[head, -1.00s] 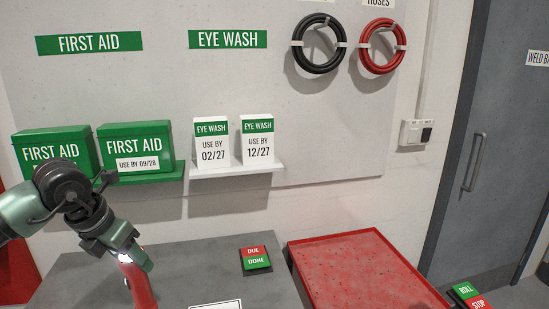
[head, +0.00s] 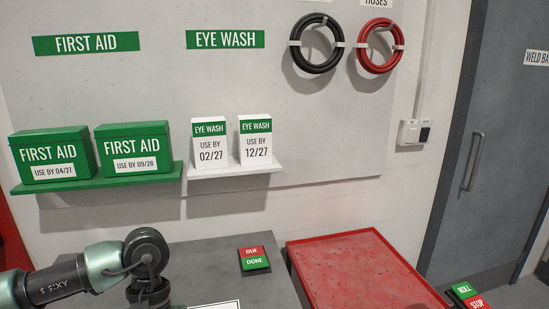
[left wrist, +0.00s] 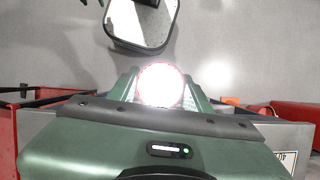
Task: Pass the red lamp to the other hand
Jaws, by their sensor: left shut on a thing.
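The red lamp (left wrist: 161,86) shows end-on in the left wrist view, as a bright white glow with a reddish rim. My left gripper (left wrist: 162,95) is shut on it, with green finger parts on both sides of the glow. In the head view only my left arm shows at the lower left. Its gripper and the lamp are below the picture edge. My right gripper is not seen clearly in either view.
A grey bench top (head: 205,267) carries a DUE/DONE block (head: 254,260). A red tray (head: 365,270) lies to its right. First aid boxes (head: 135,148) and eye wash packs (head: 209,143) stand on wall shelves. A dark-rimmed pale object (left wrist: 142,22) lies ahead in the left wrist view.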

